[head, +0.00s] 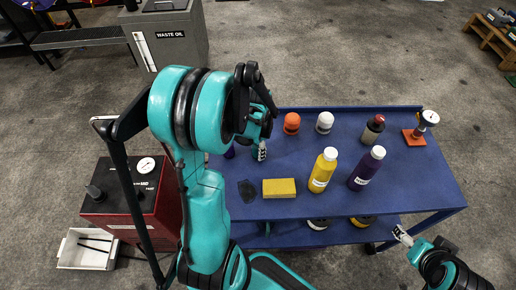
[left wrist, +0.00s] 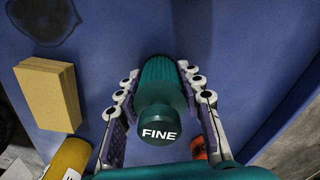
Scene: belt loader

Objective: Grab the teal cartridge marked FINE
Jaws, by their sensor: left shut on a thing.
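The teal cartridge marked FINE (left wrist: 158,118) is in the left wrist view, its round labelled end facing the camera and its ribbed body pointing away. My left gripper (left wrist: 160,84) has one finger on each side of it and is shut on it. In the head view my left gripper (head: 260,152) is over the left part of the blue cart (head: 330,205), and my arm and hand mostly hide the cartridge. My right gripper (head: 402,236) is by the cart's lower right side; its fingers are too small to judge.
The cart top holds a yellow block (head: 279,188), a yellow bottle (head: 323,170), a purple bottle (head: 367,168), an orange-capped item (head: 291,123), a white-capped item (head: 324,122), a dark bottle (head: 373,128) and a gauge on an orange base (head: 414,138). A red machine (head: 120,200) stands left.

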